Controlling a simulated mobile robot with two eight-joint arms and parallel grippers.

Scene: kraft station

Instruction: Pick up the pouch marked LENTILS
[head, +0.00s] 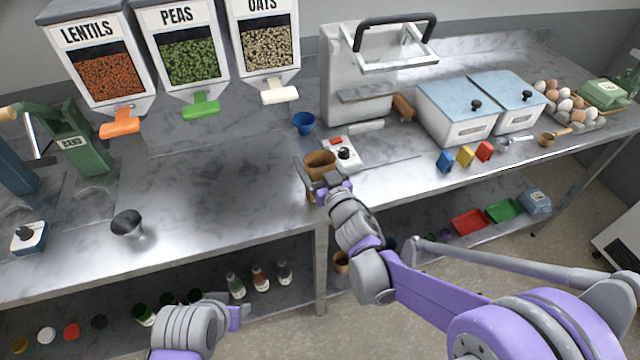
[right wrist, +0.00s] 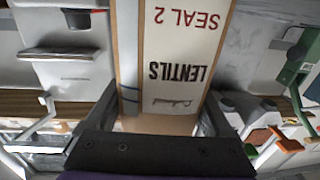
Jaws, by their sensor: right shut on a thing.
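The pouch (head: 320,161), brown with a white label, is in my right gripper (head: 327,185), over the front edge of the counter in the head view. In the right wrist view the pouch (right wrist: 185,65) fills the middle, and its label reads LENTILS and SEAL 2. The right gripper's fingers (right wrist: 160,122) close on both sides of it. In the head view only the pouch's top and a little of its side show; the gripper hides the rest. My left gripper (head: 238,316) is low at the front, apart from the pouch; its jaw opening is unclear.
A small white device (head: 343,153) and a blue cup (head: 304,123) stand just behind the pouch. A grey sealing machine (head: 345,70) stands further back. The counter (head: 215,195) between is clear. Bottles stand on the lower shelf.

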